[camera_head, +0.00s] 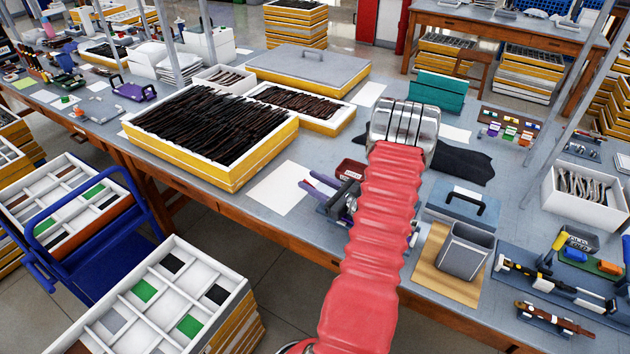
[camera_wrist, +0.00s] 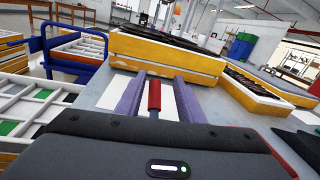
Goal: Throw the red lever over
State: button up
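The red lever (camera_wrist: 154,96) shows in the wrist view as a short upright red grip on a thin grey stem. It stands between the two purple fingers of my gripper (camera_wrist: 158,98). The fingers are spread, with a gap on either side of the red grip. In the head view my gripper (camera_head: 319,187) reaches over the front edge of the workbench, left of my red-sleeved arm. The lever's base is hidden behind the gripper body in the wrist view.
A yellow-sided tray of dark eyeglass frames (camera_head: 240,170) stands left of my gripper, and a white sheet (camera_head: 283,190) lies between them. A grey bin (camera_head: 466,250) stands right of my arm. A blue cart (camera_head: 110,250) and compartment trays (camera_head: 150,310) stand off the bench.

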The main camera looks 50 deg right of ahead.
jog(key=s, duration=1.2)
jog(key=shift+a+r, duration=0.1)
jog(key=shift+a, duration=0.25)
jog(key=shift+w, duration=0.1)
